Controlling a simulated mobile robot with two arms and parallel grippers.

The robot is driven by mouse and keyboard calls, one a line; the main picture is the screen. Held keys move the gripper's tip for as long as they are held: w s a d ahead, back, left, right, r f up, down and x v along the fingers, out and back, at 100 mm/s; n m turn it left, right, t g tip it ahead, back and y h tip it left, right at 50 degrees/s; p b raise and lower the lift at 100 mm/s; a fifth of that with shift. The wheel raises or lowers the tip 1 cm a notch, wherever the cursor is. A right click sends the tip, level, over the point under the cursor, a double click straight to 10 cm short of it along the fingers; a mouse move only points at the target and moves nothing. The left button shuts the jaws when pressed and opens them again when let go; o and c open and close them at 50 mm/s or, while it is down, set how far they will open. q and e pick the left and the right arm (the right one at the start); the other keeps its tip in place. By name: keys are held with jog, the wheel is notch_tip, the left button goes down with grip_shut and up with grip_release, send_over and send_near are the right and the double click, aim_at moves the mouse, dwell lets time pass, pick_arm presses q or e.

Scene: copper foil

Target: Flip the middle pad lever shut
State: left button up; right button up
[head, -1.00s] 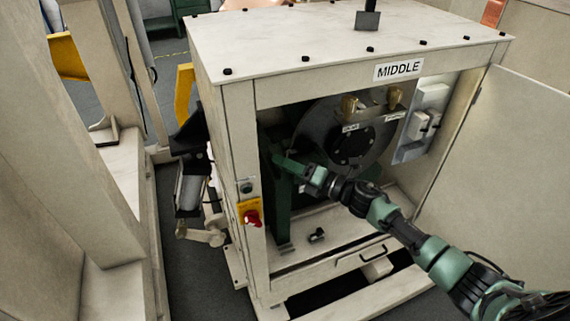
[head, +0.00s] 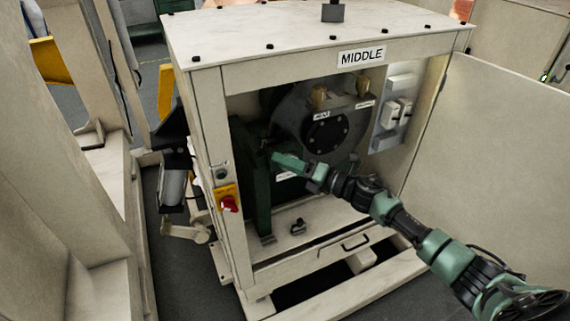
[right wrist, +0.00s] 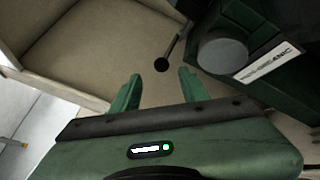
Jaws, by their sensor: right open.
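The cabinet marked MIDDLE (head: 361,57) stands open at its front, with dark green machinery (head: 253,180) and a large grey disc (head: 291,118) inside. My right gripper (head: 277,158) reaches into the opening, beside the green machinery. In the right wrist view its two green fingers (right wrist: 160,76) are apart with nothing between them. A thin lever with a black ball knob (right wrist: 162,65) shows just beyond the fingertips, near the gap between them; I cannot tell whether they touch. I cannot make out this lever in the head view. My left gripper is not in view.
The cabinet door (head: 490,150) is swung open on the right. A red switch (head: 229,203) sits on the left post. A small black part (head: 298,226) lies on the cabinet floor. In the right wrist view a round grey part (right wrist: 222,52) and a labelled green block (right wrist: 262,62) are close on the right.

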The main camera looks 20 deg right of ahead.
jog(key=s+a+f+m+g+h, duration=0.1)
jog(key=s+f+m+h, duration=0.45)
jog(key=m, duration=0.55)
jog(key=s+f+m+h, duration=0.4)
jog(key=s+m+h, duration=0.25)
jog(key=m, duration=0.35)
jog(key=s+a+f+m+g, duration=0.1)
jog(key=s+f+m+g, duration=0.15)
jog(key=s, duration=0.65)
jog(key=s+a+f+m+g+y, duration=0.1)
jog(key=s+m+g, duration=0.3)
jog(key=s, duration=0.4)
jog(key=s+a+f+m+g, duration=0.2)
jog(key=s+m+g, duration=0.15)
jog(key=s, duration=0.55)
notch_tip(320, 180, down, 26)
jog(key=s+n+g, duration=0.1)
jog(key=s, duration=0.1)
jog(key=s+d+f, duration=0.1)
jog(key=s+f, duration=0.6)
jog(key=s, duration=0.1)
jog(key=s+d+f+g, duration=0.1)
jog(key=s+d+f, duration=0.1)
jog(key=s+f, duration=0.6)
jog(key=shift+s+d+f, duration=0.25)
jog(key=shift+f, duration=0.05)
